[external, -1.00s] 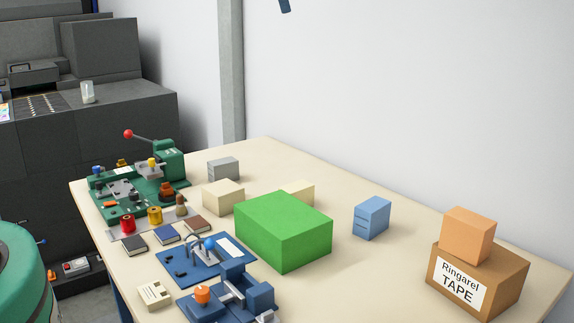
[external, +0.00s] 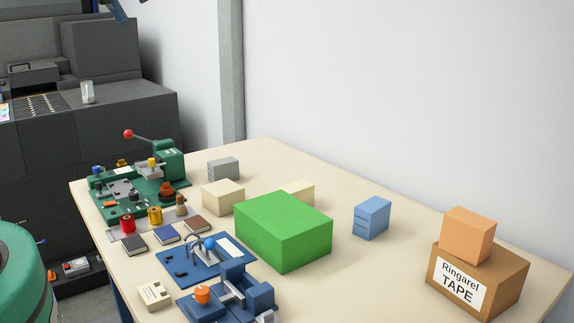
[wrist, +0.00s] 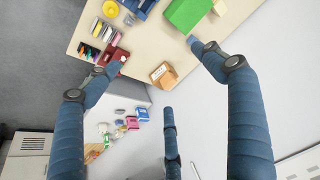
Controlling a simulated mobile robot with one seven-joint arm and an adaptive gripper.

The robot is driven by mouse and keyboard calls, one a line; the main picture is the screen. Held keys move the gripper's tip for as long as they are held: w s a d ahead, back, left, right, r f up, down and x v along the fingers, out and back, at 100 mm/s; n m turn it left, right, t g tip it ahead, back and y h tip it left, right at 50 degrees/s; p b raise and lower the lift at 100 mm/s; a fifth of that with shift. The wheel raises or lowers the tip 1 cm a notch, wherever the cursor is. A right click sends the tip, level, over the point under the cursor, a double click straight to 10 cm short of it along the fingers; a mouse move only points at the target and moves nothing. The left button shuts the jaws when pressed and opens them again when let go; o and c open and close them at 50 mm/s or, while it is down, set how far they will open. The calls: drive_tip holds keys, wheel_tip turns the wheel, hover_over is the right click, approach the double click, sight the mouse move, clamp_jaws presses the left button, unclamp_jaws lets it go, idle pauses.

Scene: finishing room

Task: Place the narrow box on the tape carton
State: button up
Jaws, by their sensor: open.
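The tape carton (external: 505,284), brown with a white "Ringarel TAPE" label, stands at the right end of the table. An orange box (external: 469,235) rests on top of it. A slim blue box (external: 371,218) stands upright on the table, left of the carton and apart from it. I cannot tell for certain which box is the narrow one. In the wrist view my gripper (wrist: 158,52) is open and empty, its blue fingers spread high above the table. A brown box with a pale label (wrist: 162,74), probably the carton, shows between the fingers.
A large green box (external: 283,230) stands mid-table, with cream blocks (external: 223,197) and a grey box (external: 223,169) behind. Green (external: 138,185) and blue (external: 228,292) fixtures fill the left and front.

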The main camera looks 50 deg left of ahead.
drive_tip(key=shift+n, duration=0.8)
drive_tip(key=s, duration=0.1)
drive_tip(key=s+f, duration=0.1)
drive_tip(key=s, duration=0.1)
drive_tip(key=s+a+f, duration=0.1)
drive_tip(key=s, duration=0.1)
drive_tip(key=shift+s+f, duration=0.1)
drive_tip(key=shift+f, duration=0.15)
wheel_tip(320, 180, down, 14)
drive_tip(key=b, duration=1.4)
